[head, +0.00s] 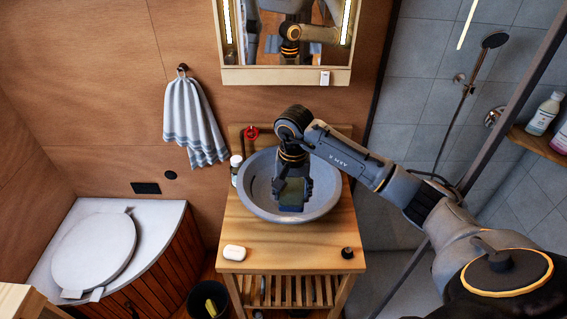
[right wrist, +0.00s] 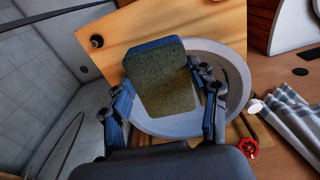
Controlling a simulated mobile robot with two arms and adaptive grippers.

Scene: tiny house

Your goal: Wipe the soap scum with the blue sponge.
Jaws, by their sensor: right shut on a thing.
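The blue sponge (head: 292,194) is held in my right gripper (head: 291,183), inside the grey round sink basin (head: 322,198). In the right wrist view the sponge (right wrist: 163,82) shows a dark olive-green face and a blue edge, with a finger on each side of it. The basin rim (right wrist: 237,82) shows around and behind the sponge there. The sponge is over the bowl; I cannot tell whether it touches the surface. I cannot make out the soap scum in either view. My left gripper is not in view.
The basin stands on a wooden vanity (head: 263,260) with a white soap bar (head: 235,252), a dark knob-like item (head: 347,253), a white bottle (head: 236,162) and a red tap handle (head: 252,132). A mirror cabinet (head: 285,76) hangs above. A towel (head: 190,115) hangs left.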

